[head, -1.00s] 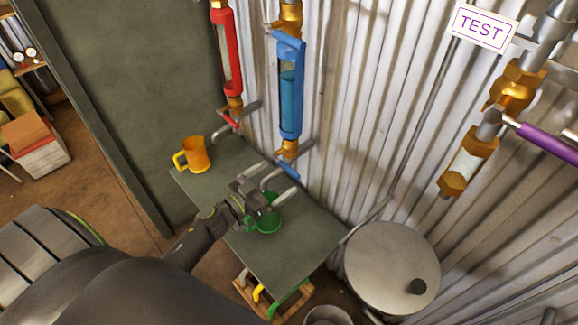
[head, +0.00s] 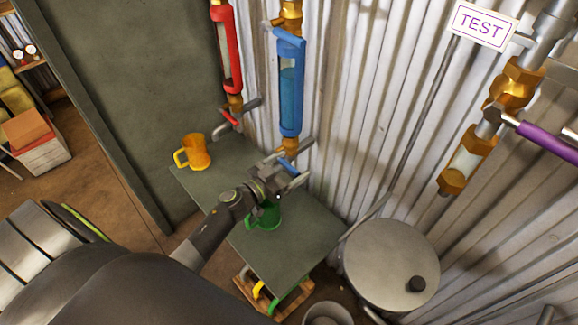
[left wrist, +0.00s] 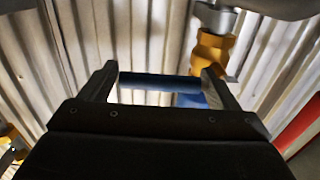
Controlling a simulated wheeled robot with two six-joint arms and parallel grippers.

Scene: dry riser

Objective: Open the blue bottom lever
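The blue bottom lever (head: 288,166) sits below the blue sight tube (head: 291,88), by the brass lower valve (head: 292,152). My left gripper (head: 290,170) is open at this lever, its fingers partly hiding it. In the left wrist view the blue lever (left wrist: 160,82) lies crosswise between the two spread fingers (left wrist: 158,76), spanning most of the gap. The brass valve (left wrist: 210,52) is just beyond the right finger. Whether a finger touches the lever I cannot tell. My right gripper is not in view.
A green mug (head: 266,215) stands below my left gripper on the dark table (head: 290,240), with a yellow mug (head: 196,153) to the left. A red sight tube (head: 228,48) is beside the blue one. Corrugated wall (head: 385,110) lies close behind. A round metal lid (head: 391,265) is at right.

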